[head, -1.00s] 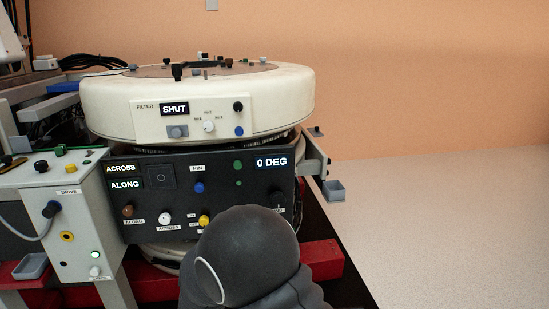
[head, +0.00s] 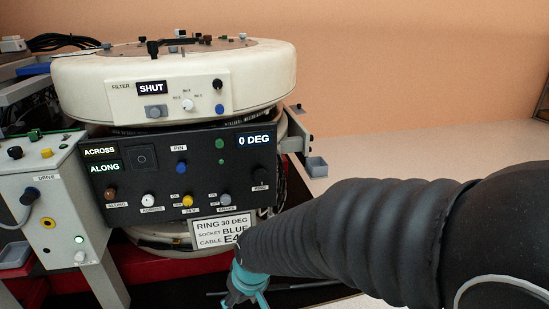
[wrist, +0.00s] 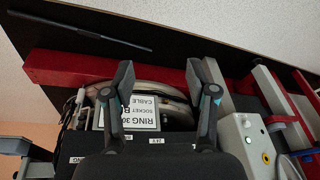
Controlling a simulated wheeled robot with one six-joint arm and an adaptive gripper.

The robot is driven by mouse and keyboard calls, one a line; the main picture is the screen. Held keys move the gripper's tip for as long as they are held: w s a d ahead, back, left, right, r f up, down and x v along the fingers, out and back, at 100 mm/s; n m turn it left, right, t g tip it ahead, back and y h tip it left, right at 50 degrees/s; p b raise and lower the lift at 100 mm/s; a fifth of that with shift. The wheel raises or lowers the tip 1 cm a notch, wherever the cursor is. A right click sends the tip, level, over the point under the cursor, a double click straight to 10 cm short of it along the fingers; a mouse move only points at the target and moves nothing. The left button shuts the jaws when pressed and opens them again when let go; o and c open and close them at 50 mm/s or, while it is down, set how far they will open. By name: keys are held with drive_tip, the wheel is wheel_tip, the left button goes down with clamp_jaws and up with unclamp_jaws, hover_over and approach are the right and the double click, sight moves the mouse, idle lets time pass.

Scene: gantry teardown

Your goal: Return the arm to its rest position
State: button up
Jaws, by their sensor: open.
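My gripper (wrist: 165,80) is open in the wrist view, its two dark fingers apart with nothing between them. Behind them a white label (wrist: 138,112) reads RING 30 and shows partly covered by a finger. In the head view my arm reaches in from the right, and the teal part of my gripper (head: 250,283) is low in front of the machine, just below the label (head: 222,230) reading RING 30 DEG, SOCKET BLUE, CABLE E4. The fingertips are not clear there.
The black control panel (head: 130,180) shows ACROSS, ALONG and 0 DEG. Above it is the white ring (head: 270,75) with its filter box (head: 170,97) reading SHUT. A drive box (head: 45,215) stands left. Red beams (wrist: 70,65) lie below. The pale floor (head: 400,150) at right looks clear.

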drive_tip(key=s+d+r+m+t+h, duration=0.1)
drive_tip(key=s+d+r+m, duration=0.2)
drive_tip(key=d, duration=0.8)
drive_tip(key=s+d+r+m+t+h, duration=0.1)
drive_tip(key=s+d+r, duration=0.5)
drive_tip(key=d+r, duration=0.6)
drive_tip(key=m+t, duration=0.1)
drive_tip(key=m, duration=0.1)
drive_tip(key=shift+s+r+m+t, duration=0.2)
drive_tip(key=shift+s+m+t, duration=0.1)
drive_tip(key=shift+s+m, duration=0.1)
drive_tip(key=shift+d, duration=0.1)
